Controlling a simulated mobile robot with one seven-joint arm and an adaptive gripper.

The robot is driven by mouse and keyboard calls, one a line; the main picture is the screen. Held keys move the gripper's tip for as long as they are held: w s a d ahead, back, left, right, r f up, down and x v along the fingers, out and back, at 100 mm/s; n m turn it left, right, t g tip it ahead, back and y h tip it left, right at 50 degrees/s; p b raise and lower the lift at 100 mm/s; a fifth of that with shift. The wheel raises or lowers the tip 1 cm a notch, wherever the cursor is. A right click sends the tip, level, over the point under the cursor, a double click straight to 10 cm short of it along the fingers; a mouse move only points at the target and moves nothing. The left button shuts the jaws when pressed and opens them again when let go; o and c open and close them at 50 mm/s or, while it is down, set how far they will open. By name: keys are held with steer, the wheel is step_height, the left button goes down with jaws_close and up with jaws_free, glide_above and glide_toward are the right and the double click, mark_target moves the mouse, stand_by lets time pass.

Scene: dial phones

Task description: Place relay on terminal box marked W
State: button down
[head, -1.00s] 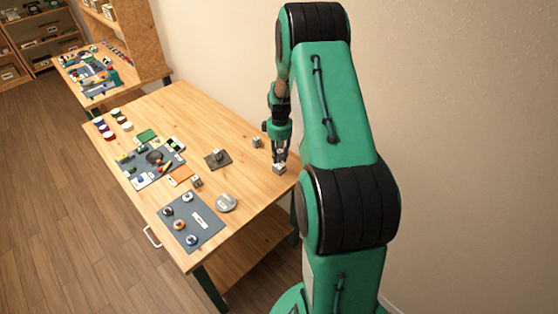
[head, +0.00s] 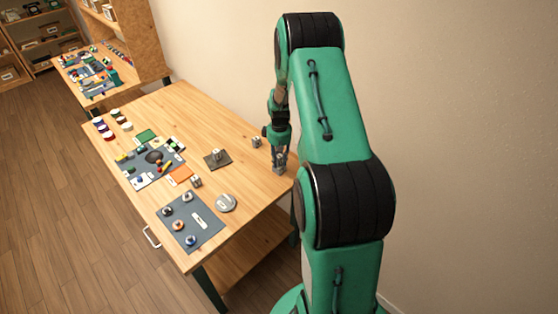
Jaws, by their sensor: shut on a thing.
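My gripper (head: 278,168) points down at the right edge of the wooden table, with its fingers shut on a small grey block. The fingers cover most of that block, and I cannot tell whether it is the relay.
The table's far right is bare.

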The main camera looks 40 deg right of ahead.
mark_target(279, 156)
steer(key=c, duration=1.4)
jaws_free()
steer(key=shift+f, duration=0.1)
steer(key=shift+o, duration=0.2)
step_height(279, 156, up, 12)
steer(key=shift+r+p, duration=0.15)
steer(key=shift+p, duration=0.7)
